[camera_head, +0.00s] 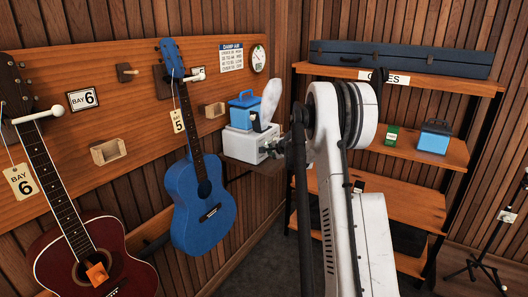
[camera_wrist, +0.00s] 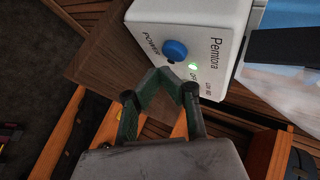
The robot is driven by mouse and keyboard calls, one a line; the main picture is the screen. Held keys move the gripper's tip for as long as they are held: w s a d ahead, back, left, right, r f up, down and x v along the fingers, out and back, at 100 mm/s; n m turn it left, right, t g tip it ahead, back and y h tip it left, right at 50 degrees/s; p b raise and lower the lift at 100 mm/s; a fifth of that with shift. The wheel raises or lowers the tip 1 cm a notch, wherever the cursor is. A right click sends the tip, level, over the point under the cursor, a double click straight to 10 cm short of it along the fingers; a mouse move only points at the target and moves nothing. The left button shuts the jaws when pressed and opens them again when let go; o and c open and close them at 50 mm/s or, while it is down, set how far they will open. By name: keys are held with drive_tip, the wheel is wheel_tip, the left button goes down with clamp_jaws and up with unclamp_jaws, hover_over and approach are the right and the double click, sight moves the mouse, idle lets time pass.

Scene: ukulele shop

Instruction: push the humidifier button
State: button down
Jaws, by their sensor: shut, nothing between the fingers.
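The humidifier is a white box (camera_head: 242,146) with a blue tank (camera_head: 243,115) on top, standing on a small wall shelf. In the wrist view its white front (camera_wrist: 190,18) carries a round blue button (camera_wrist: 174,50) beside the word POWER. A small green light (camera_wrist: 193,67) glows near the button. My gripper (camera_wrist: 161,73) is shut and empty, its fingertips just below the button in the picture; I cannot tell whether they touch the box. In the head view my arm reaches to the humidifier's right side, and the button cannot be made out there.
A blue ukulele (camera_head: 203,205) hangs left of the humidifier, and a red one (camera_head: 92,258) hangs at the far left. A wooden rack (camera_head: 425,153) with a blue case (camera_head: 400,60) stands at the right. A whitish plume (camera_head: 270,98) shows above the humidifier.

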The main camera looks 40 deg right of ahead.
drive_tip(key=s+d+b, duration=0.1)
drive_tip(key=s+d, duration=0.1)
drive_tip(key=s, duration=0.3)
drive_tip(key=shift+s, duration=0.35)
idle(0.6)
drive_tip(key=s+a+r+n+g+y, duration=0.1)
drive_tip(key=s+a+r+n, duration=0.3)
drive_tip(key=a, duration=0.7)
drive_tip(key=s+a+r+n, duration=0.2)
drive_tip(key=s+a+r, duration=0.35)
drive_tip(key=a, duration=0.55)
drive_tip(key=s+a+r+n+g+y, duration=0.1)
drive_tip(key=s+a+r+n, duration=0.3)
drive_tip(key=a, duration=0.7)
drive_tip(key=s+a+f+n, duration=0.1)
drive_tip(key=s+a+n, duration=0.2)
drive_tip(key=s+a, duration=0.3)
drive_tip(key=s+a+f+n+g, duration=0.1)
drive_tip(key=s+a, duration=0.5)
drive_tip(key=s, duration=0.6)
drive_tip(key=s+a+f+n+g, duration=0.1)
drive_tip(key=s+a+n, duration=0.4)
drive_tip(key=s, duration=0.5)
drive_tip(key=shift+a+f+y, duration=0.3)
drive_tip(key=shift+a+f, duration=0.15)
drive_tip(key=shift+f, duration=0.4)
drive_tip(key=shift+s, duration=0.1)
